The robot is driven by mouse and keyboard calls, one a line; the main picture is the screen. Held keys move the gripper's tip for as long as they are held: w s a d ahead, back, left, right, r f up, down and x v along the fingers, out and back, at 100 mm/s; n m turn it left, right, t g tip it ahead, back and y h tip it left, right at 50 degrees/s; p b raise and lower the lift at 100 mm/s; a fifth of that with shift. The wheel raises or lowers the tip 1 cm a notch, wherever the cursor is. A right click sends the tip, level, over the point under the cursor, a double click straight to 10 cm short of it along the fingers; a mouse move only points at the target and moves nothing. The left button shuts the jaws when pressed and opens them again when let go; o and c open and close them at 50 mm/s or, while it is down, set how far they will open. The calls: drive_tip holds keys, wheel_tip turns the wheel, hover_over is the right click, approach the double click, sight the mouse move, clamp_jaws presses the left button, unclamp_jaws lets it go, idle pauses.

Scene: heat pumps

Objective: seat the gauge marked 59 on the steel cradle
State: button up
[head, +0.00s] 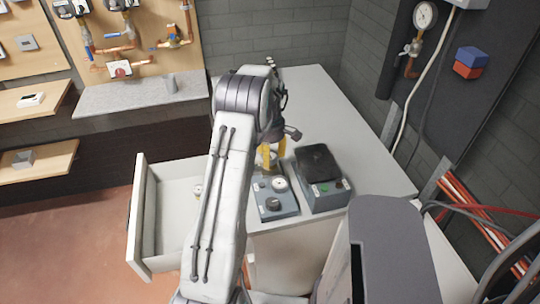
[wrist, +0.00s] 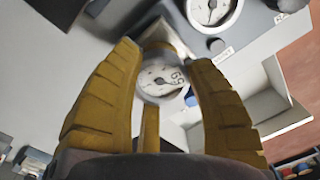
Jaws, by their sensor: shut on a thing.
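My gripper (wrist: 166,62) has its yellow fingers on either side of a round white-faced gauge (wrist: 163,82), with 59 readable sideways on its dial. The fingers are shut on it, and a brass-coloured part shows beyond the dial. In the head view my gripper (head: 273,158) is above the worktop, just behind the grey box with a dial, and my arm hides much of it.
A grey box with dial and knob (head: 276,204) stands near the worktop's front edge, beside a black-topped unit (head: 319,164). An open drawer (head: 148,218) juts out at left with a small item inside. The worktop (head: 335,104) behind is mostly clear. Pipes and cables line the right wall.

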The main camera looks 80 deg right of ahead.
drive_tip(key=shift+f+b, duration=0.55)
drive_tip(key=shift+f, duration=0.15)
idle(0.5)
drive_tip(key=o, duration=1.3)
drive_tip(key=shift+c, duration=0.2)
wheel_tip(320, 180, up, 12)
idle(0.4)
